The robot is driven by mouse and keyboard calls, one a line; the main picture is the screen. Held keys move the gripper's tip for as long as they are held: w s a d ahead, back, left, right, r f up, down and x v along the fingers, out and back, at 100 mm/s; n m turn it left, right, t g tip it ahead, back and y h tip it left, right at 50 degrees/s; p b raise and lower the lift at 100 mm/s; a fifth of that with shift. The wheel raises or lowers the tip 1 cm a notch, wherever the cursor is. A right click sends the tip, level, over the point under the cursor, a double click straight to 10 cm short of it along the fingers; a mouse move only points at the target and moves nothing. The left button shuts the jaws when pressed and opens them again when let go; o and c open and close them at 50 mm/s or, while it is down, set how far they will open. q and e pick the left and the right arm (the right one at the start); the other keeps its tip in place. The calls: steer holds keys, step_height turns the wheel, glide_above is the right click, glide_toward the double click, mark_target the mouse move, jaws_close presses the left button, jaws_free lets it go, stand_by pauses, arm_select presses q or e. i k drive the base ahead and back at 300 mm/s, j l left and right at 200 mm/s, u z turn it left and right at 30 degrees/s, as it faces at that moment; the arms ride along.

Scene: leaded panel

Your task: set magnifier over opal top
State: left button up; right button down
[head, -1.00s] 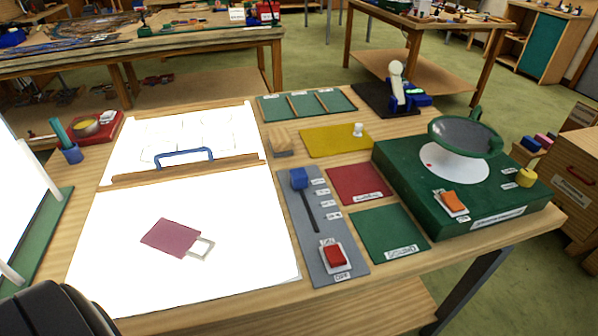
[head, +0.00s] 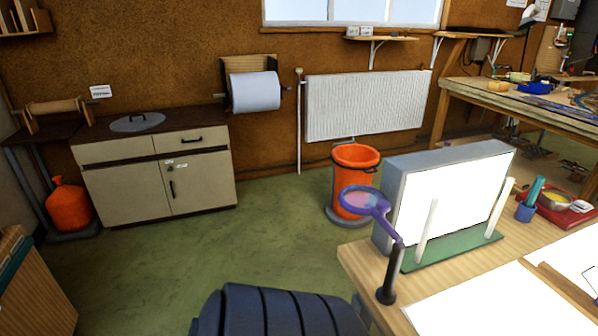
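A magnifier (head: 366,201) with a purple ring and a pinkish lens stands at the left end of the wooden bench. Its purple arm tilts up to the left from a black post (head: 387,284). The ring hangs out past the bench edge, and in the picture it overlaps the orange bin behind. A bright white flat surface (head: 482,306) lies on the bench at the lower right, cut off by the frame; I cannot tell whether it is the opal top. Neither of my grippers is in view.
An upright white lit panel (head: 452,199) in a grey box stands behind a green base with white posts (head: 426,232). A blue cup (head: 525,212) and a red tray (head: 566,214) are to its right. Orange bin (head: 355,166), cabinet (head: 158,178). Green floor is clear between.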

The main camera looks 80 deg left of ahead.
mark_target(382, 207)
steer(key=u, duration=2.25)
steer(key=i+j, duration=0.2)
